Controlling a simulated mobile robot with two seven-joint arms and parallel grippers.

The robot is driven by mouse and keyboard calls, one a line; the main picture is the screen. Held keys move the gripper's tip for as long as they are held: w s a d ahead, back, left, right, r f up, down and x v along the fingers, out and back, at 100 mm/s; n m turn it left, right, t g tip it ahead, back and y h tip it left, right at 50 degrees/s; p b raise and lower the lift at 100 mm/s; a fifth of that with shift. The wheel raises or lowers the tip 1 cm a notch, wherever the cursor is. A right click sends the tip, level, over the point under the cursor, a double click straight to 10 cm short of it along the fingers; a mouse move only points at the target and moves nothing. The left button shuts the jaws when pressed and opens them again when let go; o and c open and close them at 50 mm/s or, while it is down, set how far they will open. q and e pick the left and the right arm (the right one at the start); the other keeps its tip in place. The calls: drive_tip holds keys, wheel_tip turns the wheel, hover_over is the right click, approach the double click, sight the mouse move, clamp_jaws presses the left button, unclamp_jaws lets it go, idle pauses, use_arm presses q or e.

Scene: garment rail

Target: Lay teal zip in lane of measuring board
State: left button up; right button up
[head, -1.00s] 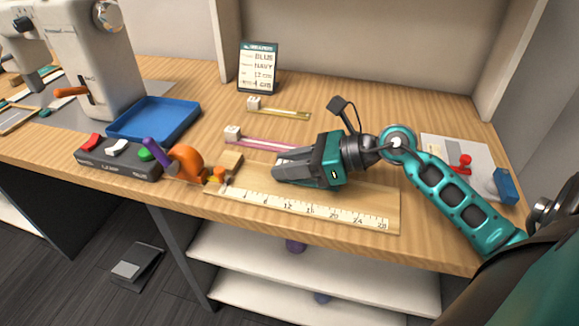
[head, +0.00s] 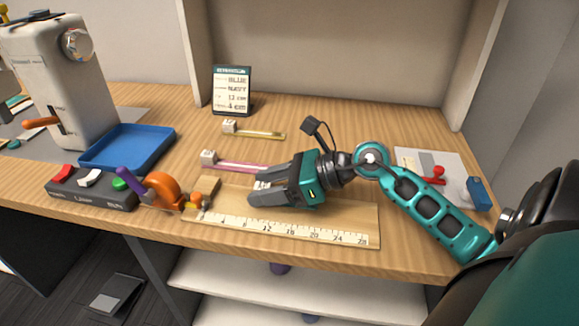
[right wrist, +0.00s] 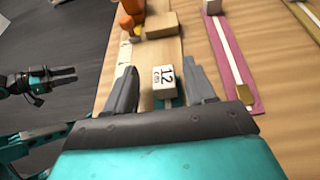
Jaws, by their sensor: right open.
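The teal zip (right wrist: 168,103) shows in the right wrist view as a short teal piece behind a white tag (right wrist: 163,77) reading 12 cm. It lies between the spread fingers of my right gripper (right wrist: 161,84), over the pale wooden measuring board; the rest of it is hidden by the gripper. In the head view, my right gripper (head: 250,192) is open and low over the measuring board (head: 352,213), which has a printed scale along its front edge. My left gripper (right wrist: 72,76) shows small at the left of the right wrist view, away from the zip; its opening is unclear.
A pink zip strip (head: 240,167) and a yellow one (head: 262,133) lie behind the board. An orange and purple tool (head: 165,189) and a wooden block (head: 207,187) stand at its left end. A blue tray (head: 128,146) and a sign (head: 231,91) stand farther back.

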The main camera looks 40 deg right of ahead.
drive_tip(key=p+v, duration=0.1)
drive_tip(key=v, duration=1)
drive_tip(key=shift+s+d+r, duration=0.15)
drive_tip(key=shift+s+d, duration=0.2)
